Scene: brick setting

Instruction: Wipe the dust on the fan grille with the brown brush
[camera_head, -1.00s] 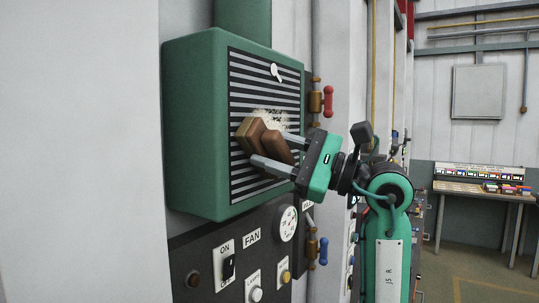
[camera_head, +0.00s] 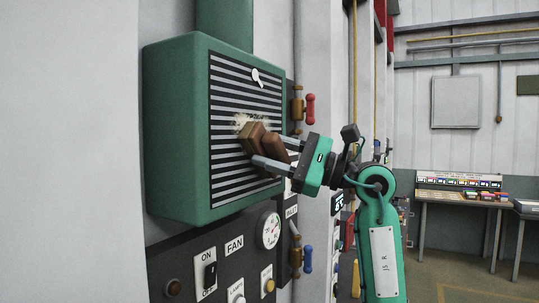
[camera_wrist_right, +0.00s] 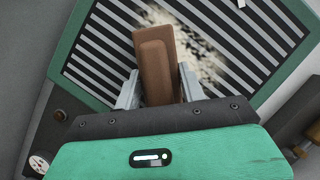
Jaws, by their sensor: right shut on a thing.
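The fan grille (camera_head: 228,98) is a black and light striped panel on the front of a green box (camera_head: 177,130). A pale patch of dust (camera_head: 241,121) lies on its middle, partly hidden by the brush. The dust also shows in the right wrist view (camera_wrist_right: 207,52), beside and beyond the brush. My right gripper (camera_head: 273,152) is shut on the brown brush (camera_head: 273,147), which also shows between the fingers in the right wrist view (camera_wrist_right: 155,68). The brush's head is at the grille, over the lower part of the dust; I cannot tell whether it touches. My left gripper is not in view.
A panel below the box has a FAN switch (camera_head: 210,275), a gauge (camera_head: 269,230) and knobs. Red (camera_head: 310,108) and blue (camera_head: 308,259) handled valves are to the right. A desk (camera_head: 460,193) stands far back right.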

